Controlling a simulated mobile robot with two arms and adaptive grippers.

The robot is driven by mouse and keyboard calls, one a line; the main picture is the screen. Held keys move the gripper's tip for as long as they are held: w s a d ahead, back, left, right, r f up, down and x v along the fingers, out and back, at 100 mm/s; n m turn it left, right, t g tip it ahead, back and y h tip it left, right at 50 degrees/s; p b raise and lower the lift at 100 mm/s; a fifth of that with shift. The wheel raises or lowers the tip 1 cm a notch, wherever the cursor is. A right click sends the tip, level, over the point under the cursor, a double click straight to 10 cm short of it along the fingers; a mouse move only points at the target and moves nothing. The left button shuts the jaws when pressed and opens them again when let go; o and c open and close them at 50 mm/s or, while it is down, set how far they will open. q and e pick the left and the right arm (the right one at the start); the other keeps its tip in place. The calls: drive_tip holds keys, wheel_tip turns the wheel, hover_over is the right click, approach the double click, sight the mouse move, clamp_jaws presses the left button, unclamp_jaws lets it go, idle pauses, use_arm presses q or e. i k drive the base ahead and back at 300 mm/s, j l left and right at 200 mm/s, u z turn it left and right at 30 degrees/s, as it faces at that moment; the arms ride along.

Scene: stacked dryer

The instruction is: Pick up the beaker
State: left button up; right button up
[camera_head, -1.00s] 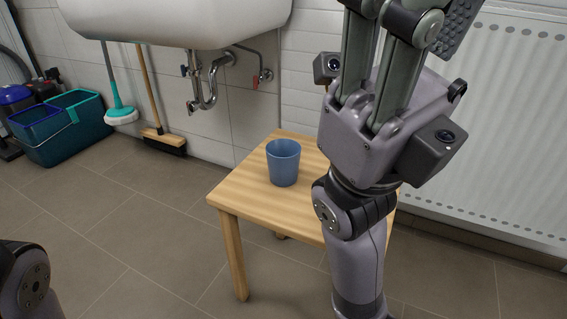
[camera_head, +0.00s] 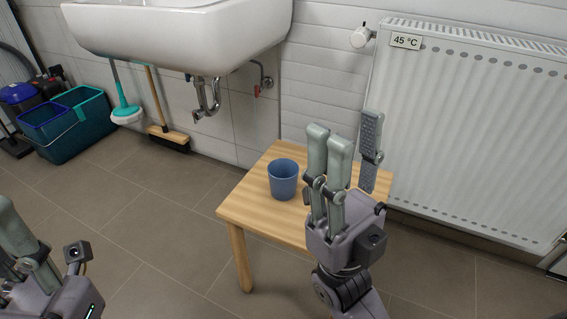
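The beaker (camera_head: 283,181) is a blue, open-topped cup standing upright on a small wooden table (camera_head: 254,208). My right gripper (camera_head: 350,145) is to the right of the beaker, its fingers pointing up and spread apart. It is open and empty, and a gap shows between it and the beaker. It hides part of the table's right side. My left gripper (camera_head: 18,240) is at the lower left edge, far from the table. It is partly cut off by the frame, so its opening is unclear.
A white sink (camera_head: 180,25) hangs on the tiled wall behind the table. A white radiator (camera_head: 465,130) is at the right. A teal bucket (camera_head: 75,135), a mop (camera_head: 125,112) and a broom (camera_head: 168,137) stand at the left. The floor left of the table is clear.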

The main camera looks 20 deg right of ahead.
sight(282, 172)
drive_tip(key=i+j+z, duration=0.1)
drive_tip(key=z, duration=0.35)
drive_tip(key=j+z, duration=0.15)
drive_tip(key=z, duration=0.35)
drive_tip(key=i+j+z, duration=0.2)
drive_tip(key=j+z, duration=0.15)
drive_tip(key=j, duration=0.85)
drive_tip(key=j+z, duration=0.35)
drive_tip(key=j, duration=1.4)
drive_tip(key=i, duration=0.05)
